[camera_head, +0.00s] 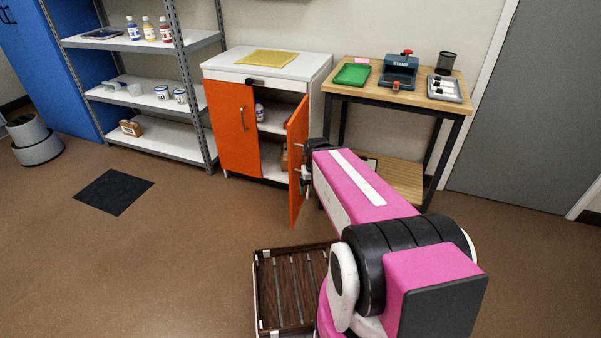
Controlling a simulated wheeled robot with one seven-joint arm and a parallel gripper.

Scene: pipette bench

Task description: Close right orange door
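The white cabinet (297,66) has two orange doors. The right orange door (297,165) stands wide open and is seen at a steep angle, swung out toward me. Through the opening, shelves (278,120) show with a small bottle (259,112) and a brownish thing below, partly hidden by the door. My gripper (306,176) is at the right side of the open door, close to its outer part. My pink arm hides most of the gripper, so I cannot tell whether the fingers touch the door or its handle.
A wooden workbench (440,98) with a stamp press (400,72), green tray (352,74) and pen holder (446,63) stands right of the cabinet. A metal shelf rack (150,92) stands left. A black mat (113,192) lies on the floor. Open floor lies left of the door.

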